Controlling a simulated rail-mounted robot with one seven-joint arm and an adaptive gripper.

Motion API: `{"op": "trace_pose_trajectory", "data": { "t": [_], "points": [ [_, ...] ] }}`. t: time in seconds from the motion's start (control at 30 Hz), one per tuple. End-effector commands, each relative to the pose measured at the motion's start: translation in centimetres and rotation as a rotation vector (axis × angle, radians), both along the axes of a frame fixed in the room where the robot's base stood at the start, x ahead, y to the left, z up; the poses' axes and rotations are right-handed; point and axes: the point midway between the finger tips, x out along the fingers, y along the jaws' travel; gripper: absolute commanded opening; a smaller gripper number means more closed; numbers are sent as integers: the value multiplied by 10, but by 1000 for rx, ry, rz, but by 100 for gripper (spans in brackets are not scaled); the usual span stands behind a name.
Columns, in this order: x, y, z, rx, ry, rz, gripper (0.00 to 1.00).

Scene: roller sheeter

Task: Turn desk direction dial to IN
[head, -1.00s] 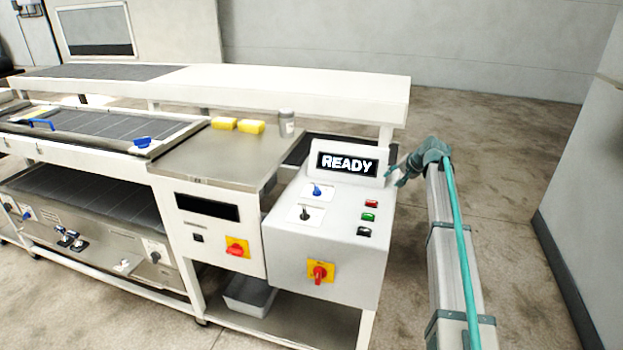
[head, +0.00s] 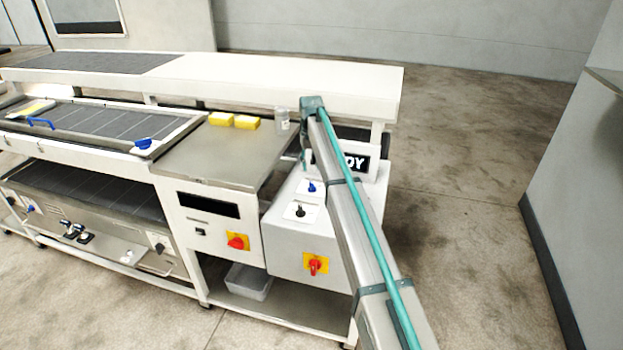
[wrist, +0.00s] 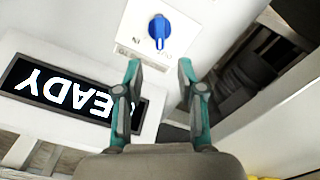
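The blue dial (wrist: 159,29) sits on a white label plate near the top of the wrist view, with lettering beside it that is only partly readable. It also shows in the head view (head: 311,187) on the sloped grey control box (head: 283,238). My gripper (wrist: 159,68) is open and empty, its two teal fingers apart, with the dial showing beyond the gap between the tips. In the head view my arm crosses in front of the box and the gripper is mostly hidden. A black dial (head: 300,211) sits below the blue one.
The display (wrist: 62,92) is upside down in the wrist view, beside the left finger. A red switch on a yellow plate (head: 314,265) is on the box front. A jar (head: 282,118) and yellow blocks (head: 232,121) stand on the steel desk (head: 205,155). A white shelf (head: 300,85) runs behind.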

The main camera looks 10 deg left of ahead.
Motion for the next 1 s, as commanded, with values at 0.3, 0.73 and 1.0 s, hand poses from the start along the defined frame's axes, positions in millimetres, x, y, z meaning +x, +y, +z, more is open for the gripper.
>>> {"op": "trace_pose_trajectory", "data": {
  "t": [0.3, 0.73, 1.0],
  "points": [
    [0, 0, -52, 1, 0, -2, 39],
    [0, 0, -77, 3, -1, -2, 39],
    [0, 0, -77, 3, -1, -2, 17]
  ]
}}
